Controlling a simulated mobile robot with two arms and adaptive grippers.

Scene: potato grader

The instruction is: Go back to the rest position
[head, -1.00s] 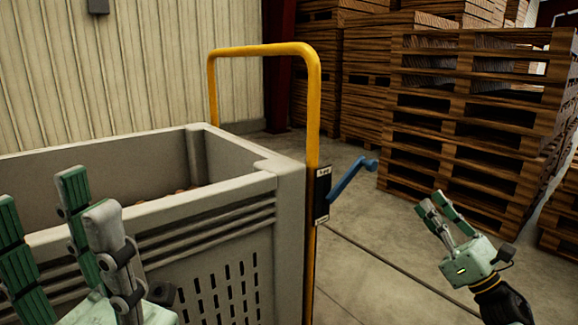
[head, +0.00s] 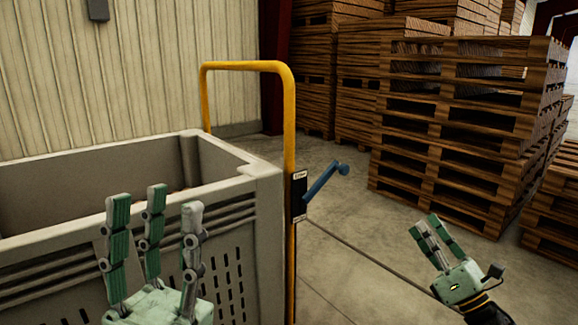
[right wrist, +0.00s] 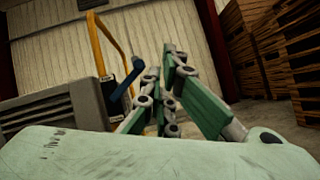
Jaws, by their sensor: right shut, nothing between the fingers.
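My left gripper (head: 155,215) stands with its fingers pointing up at the lower left of the head view, in front of the grey crate. Its green-padded fingers are spread apart with nothing between them. My right gripper (head: 430,228) is at the lower right, over the concrete floor, its fingers pointing up and left. Its fingers are close together and hold nothing. They also show in the right wrist view (right wrist: 172,75), drawn together.
A grey slatted crate (head: 262,172) fills the left, beside a yellow tubular frame (head: 290,130) with a blue lever (head: 321,181). Stacked wooden pallets (head: 450,130) stand at the back right. Concrete floor (head: 345,245) is clear between the frame and my right gripper.

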